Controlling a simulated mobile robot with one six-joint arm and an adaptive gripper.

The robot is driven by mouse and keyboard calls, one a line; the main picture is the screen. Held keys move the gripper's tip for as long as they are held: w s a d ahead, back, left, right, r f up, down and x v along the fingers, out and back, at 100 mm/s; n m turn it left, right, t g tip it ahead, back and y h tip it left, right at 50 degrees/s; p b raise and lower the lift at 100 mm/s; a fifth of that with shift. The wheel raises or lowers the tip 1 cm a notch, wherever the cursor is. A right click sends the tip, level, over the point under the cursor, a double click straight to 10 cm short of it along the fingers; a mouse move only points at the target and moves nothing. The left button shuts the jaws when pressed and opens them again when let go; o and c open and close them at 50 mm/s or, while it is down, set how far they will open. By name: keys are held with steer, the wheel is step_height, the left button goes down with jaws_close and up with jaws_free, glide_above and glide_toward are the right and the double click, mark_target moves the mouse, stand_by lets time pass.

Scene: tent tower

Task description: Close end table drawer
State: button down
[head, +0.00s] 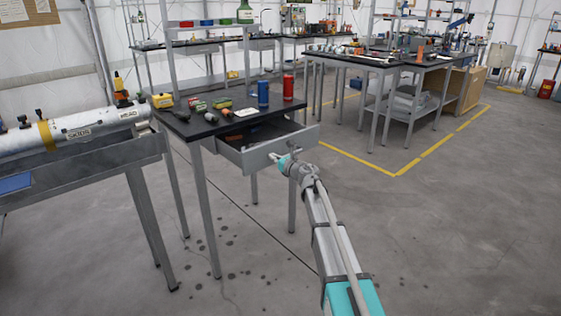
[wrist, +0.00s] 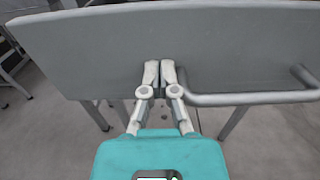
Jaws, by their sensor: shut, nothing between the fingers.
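The end table (head: 208,124) has a dark top and grey metal legs. Its drawer (head: 262,150) is pulled out toward me, and some items show inside it. In the wrist view the grey drawer front (wrist: 100,50) fills the upper part, with a bar handle (wrist: 250,98) on its right side. My gripper (head: 278,157) is at the drawer front. In the wrist view my gripper (wrist: 160,72) has its fingers together and empty, just left of the handle's left end. The fingertips are at or very near the drawer front; I cannot tell if they touch.
A red can (head: 288,87), a blue can (head: 263,94) and several small items stand on the table top. A bench with a long white cylinder (head: 80,128) stands close on the left. Other workbenches (head: 385,62) stand behind. The floor at right is clear.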

steer(key=x, duration=2)
steer(key=shift+w+a+f, duration=0.1)
steer(key=shift+w+a, duration=0.05)
steer(key=shift+w, duration=0.2)
steer(key=shift+w+a, duration=0.25)
steer(key=shift+w, duration=0.15)
steer(key=v, duration=1.5)
steer(key=shift+a, duration=0.1)
